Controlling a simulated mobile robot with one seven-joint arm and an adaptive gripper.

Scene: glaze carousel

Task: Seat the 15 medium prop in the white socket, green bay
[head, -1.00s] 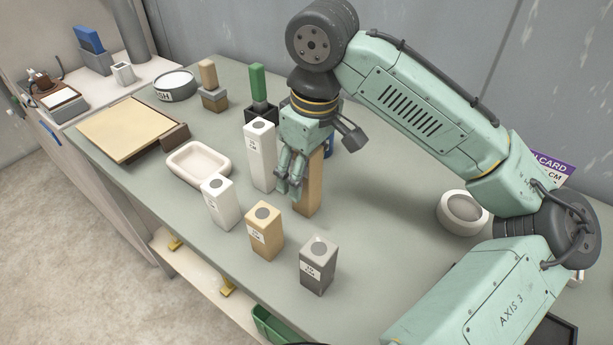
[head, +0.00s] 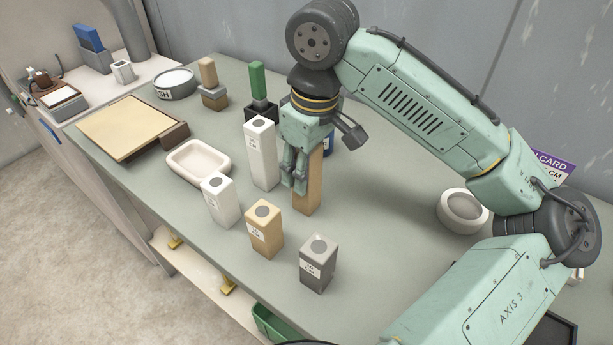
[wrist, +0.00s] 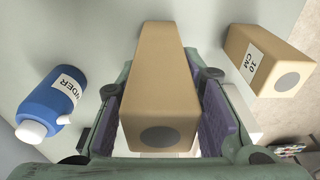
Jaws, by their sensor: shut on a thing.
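A tall tan prop (head: 308,195) stands upright on the grey-green worktop. My gripper (head: 298,178) has come down over it and is shut on its upper part. In the wrist view the same tan prop (wrist: 162,85) sits between the purple pads, its top with a grey disc facing the camera. No label shows on its visible faces. A shorter tan prop (head: 265,232) stands nearer the front; in the wrist view its label (wrist: 252,65) reads 10 CM. I cannot make out a white socket or a green bay.
A tall white prop (head: 261,155) stands close left of my gripper. A short white prop (head: 221,203) and a grey prop (head: 317,268) stand in front. A blue bottle (wrist: 48,110) is near the held prop. A pale tray (head: 198,168) and round bowl (head: 462,212) flank them.

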